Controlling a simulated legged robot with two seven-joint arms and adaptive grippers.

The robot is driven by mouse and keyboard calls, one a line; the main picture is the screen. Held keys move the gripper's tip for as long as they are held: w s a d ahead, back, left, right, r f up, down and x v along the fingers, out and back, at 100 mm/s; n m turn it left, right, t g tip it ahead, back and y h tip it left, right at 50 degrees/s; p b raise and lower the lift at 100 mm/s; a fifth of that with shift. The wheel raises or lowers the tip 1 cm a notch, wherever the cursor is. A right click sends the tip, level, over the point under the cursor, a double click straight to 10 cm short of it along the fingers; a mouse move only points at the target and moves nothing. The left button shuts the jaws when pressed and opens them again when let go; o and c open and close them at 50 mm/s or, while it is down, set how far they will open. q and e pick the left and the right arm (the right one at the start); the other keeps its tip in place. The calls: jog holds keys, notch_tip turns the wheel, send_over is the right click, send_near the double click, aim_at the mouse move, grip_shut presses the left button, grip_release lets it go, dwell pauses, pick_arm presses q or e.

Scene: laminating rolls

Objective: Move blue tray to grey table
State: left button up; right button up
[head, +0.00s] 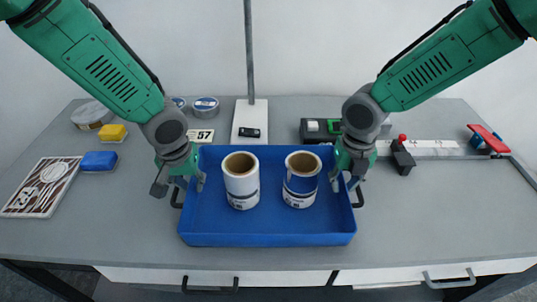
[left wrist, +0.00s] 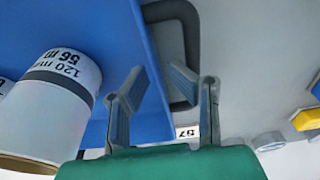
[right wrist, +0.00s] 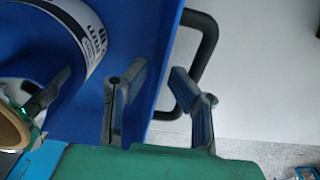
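The blue tray (head: 270,228) is over the front middle of the grey tabletop (head: 430,220); I cannot tell whether it rests flat or is slightly raised. A white roll (head: 240,188) and a blue-and-white roll (head: 301,190) stand upright in it. My left gripper (head: 180,184) is at the tray's left side, its fingers apart on either side of the wall beside the dark handle (left wrist: 188,50). My right gripper (head: 347,184) is likewise at the right side, fingers apart, with the wall between them near the other handle (right wrist: 207,45). Neither gripper is visibly clamped.
Behind the tray stand a white stand with a pole (head: 250,118) and a black device (head: 318,130). At left are a patterned board (head: 42,187), a blue block (head: 99,161), a yellow block (head: 112,132) and tins (head: 92,115). A ruler with a red-handled tool (head: 487,138) lies right. Front right tabletop is clear.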

jog(key=shift+d, duration=0.15)
pick_arm(q)
jog(key=shift+d+r, duration=0.1)
jog(key=shift+r, duration=0.15)
jog(key=r, duration=0.4)
jog(key=s+r, duration=0.1)
jog(key=r, duration=0.2)
jog(key=shift+r, duration=0.15)
pick_arm(e)
notch_tip(320, 180, up, 12)
pick_arm(q)
jog(key=shift+s, duration=0.1)
pick_arm(e)
jog(key=shift+f, duration=0.15)
